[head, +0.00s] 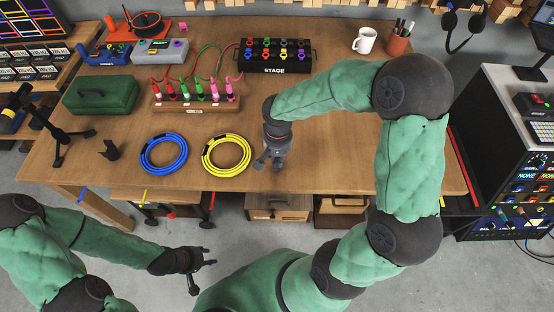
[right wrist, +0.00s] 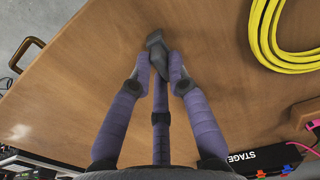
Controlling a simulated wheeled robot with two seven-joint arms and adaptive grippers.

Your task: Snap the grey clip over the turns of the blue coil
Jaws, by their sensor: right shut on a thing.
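The blue coil (head: 164,170) lies flat near the table's front edge, left of the yellow coil (head: 245,153); a dark tie or band shows on it. My right gripper (head: 270,164) is over the table, right of the yellow coil and apart from both coils. In the right wrist view its purple fingers (right wrist: 160,72) are closed on a small dark grey piece, which looks like the grey clip (right wrist: 155,45). Its shape is partly hidden by the fingers. My left gripper (head: 211,257) is open and empty, low in front of the table. The yellow coil also shows in the right wrist view (right wrist: 262,35).
A dark open-mouthed piece (head: 110,150) stands left of the blue coil, near a black tripod (head: 62,135). A green case (head: 101,95), a rack of coloured plugs (head: 195,103) and a STAGE box (head: 273,70) stand behind.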

